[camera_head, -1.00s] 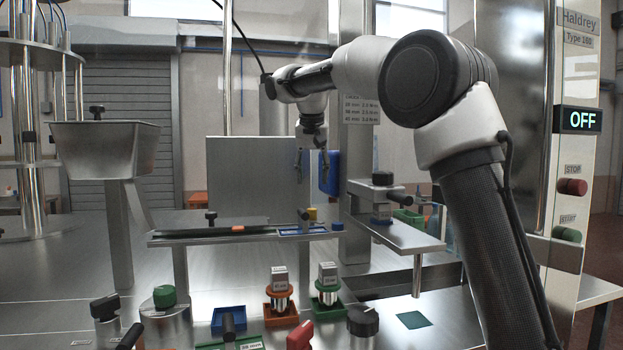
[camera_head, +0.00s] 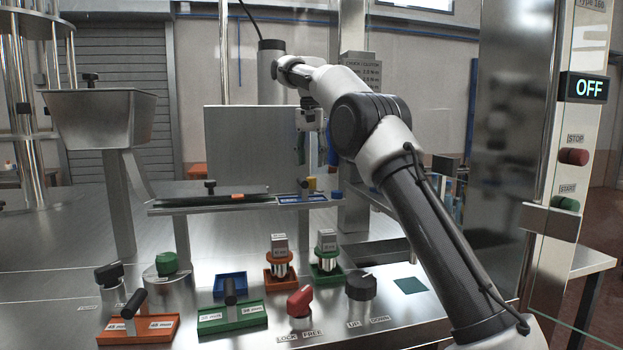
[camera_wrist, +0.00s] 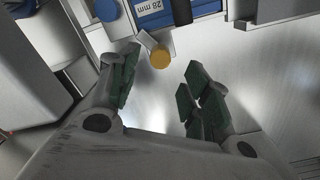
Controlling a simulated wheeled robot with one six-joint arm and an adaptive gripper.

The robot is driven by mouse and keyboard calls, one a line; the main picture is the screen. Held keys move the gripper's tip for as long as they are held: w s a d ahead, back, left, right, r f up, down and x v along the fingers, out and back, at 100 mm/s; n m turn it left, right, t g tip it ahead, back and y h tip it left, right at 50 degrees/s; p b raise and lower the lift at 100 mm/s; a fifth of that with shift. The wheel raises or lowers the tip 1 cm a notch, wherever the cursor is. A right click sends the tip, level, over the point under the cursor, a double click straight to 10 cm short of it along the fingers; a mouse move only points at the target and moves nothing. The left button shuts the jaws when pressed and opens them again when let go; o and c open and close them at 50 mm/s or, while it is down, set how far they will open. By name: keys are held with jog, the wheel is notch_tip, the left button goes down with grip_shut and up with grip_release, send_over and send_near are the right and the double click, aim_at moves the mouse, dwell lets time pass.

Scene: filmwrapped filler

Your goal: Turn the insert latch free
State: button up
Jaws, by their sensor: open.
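A red knob (camera_head: 300,302) stands on the front of the metal bench, between labels reading LOCK (camera_head: 287,338) and FREE (camera_head: 312,333). I take it for the insert latch; which label its handle favours is hard to tell. My gripper (camera_head: 314,150) is well behind and above it, near the raised rail's right end. In the wrist view my gripper (camera_wrist: 160,92) is open and empty, its green-padded fingers apart. A yellow knob (camera_wrist: 160,58) shows beyond the gap between them. The red knob is not in the wrist view.
A black knob (camera_head: 361,287) marked LIFT and DOWN stands right of the red knob. A green tray (camera_head: 232,318) with a black handle lies to its left. Orange (camera_head: 279,279) and green (camera_head: 327,273) holders with metal inserts stand behind. The raised rail (camera_head: 225,203) crosses behind them.

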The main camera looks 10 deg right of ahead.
aim_at(315, 185)
jog(key=shift+f, duration=3)
jog(key=shift+c, duration=0.2)
jog(key=c, duration=1)
